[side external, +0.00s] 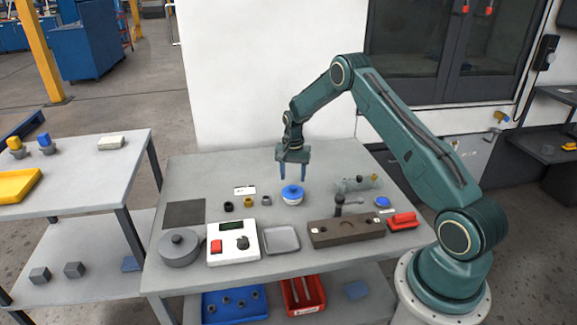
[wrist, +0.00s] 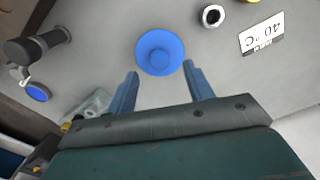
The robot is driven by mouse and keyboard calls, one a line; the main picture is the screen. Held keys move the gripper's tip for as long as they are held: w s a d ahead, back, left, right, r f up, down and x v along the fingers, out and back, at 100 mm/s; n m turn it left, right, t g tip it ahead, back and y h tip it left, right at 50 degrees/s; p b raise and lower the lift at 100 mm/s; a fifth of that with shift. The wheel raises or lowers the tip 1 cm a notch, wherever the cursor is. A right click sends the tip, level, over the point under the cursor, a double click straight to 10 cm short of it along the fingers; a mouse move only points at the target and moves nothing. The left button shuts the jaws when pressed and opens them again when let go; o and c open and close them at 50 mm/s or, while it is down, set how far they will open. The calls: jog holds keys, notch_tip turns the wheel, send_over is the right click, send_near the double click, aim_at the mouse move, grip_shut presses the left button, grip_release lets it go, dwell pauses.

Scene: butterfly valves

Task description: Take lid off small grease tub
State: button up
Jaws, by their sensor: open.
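The small grease tub (side external: 292,200) stands upright on the grey table, a low white body with a blue knobbed lid (side external: 292,190) on top. In the wrist view the round blue lid (wrist: 160,51) lies just ahead of the fingertips and hides the tub body. My gripper (side external: 296,179) is open and empty, pointing down above the tub with its blue fingers apart. In the wrist view my gripper (wrist: 160,68) has one finger on each side of the lid's lower part, and I see no grip on it.
Left of the tub are small dark and yellow rings (side external: 249,202) and a label card (side external: 245,190). A blue disc (side external: 382,202) lies to the right.

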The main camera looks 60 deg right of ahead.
aim_at(293, 186)
jog(key=shift+f, duration=2.1)
jog(key=c, duration=1.1)
